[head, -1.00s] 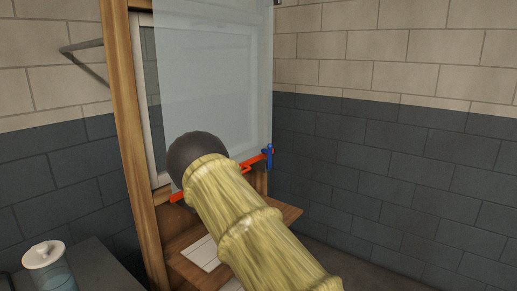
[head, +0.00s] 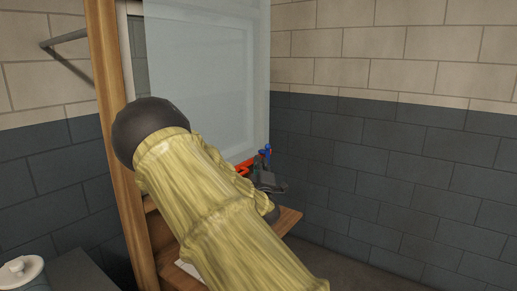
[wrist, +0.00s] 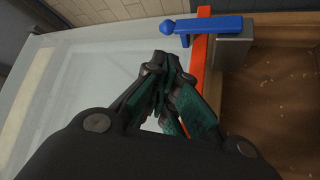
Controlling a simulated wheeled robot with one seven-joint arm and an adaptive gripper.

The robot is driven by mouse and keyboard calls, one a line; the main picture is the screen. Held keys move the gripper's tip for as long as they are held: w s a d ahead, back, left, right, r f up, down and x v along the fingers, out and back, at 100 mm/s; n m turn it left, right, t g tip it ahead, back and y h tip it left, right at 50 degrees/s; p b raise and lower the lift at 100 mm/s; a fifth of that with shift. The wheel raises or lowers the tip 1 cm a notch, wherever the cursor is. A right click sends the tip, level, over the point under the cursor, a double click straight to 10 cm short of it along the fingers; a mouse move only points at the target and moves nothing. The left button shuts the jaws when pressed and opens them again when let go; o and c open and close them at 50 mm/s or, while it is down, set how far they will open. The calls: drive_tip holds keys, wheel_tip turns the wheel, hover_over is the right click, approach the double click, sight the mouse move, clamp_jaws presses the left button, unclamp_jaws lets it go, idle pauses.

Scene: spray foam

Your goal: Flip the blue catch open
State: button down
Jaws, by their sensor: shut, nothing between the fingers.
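The blue catch (wrist: 208,27) shows in the wrist view at the top, with a round knob at its left end. It lies across the red strip (wrist: 199,68), beside a grey block (wrist: 232,47). In the head view the catch (head: 267,151) is a small blue piece at the lower right corner of the translucent panel (head: 228,70). My gripper (wrist: 166,58) is shut and empty, its fingertips just below the catch and left of the red strip, apart from the catch in the picture. In the head view my gripper is small and dark near the catch, partly hidden by my arm.
A wooden post (head: 118,160) stands left of the panel, and a wooden ledge (head: 287,220) lies below it. A brick wall (head: 400,150) closes off the right side. A lidded jar (head: 22,273) stands at the lower left.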

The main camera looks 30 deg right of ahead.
sight(266, 156)
drive_tip(key=p+x, duration=0.1)
drive_tip(key=x, duration=0.9)
drive_tip(key=shift+p, duration=0.35)
drive_tip(key=shift+s+m+h+b, duration=0.3)
drive_tip(key=shift+m+b, duration=0.1)
drive_tip(key=shift+b, duration=0.1)
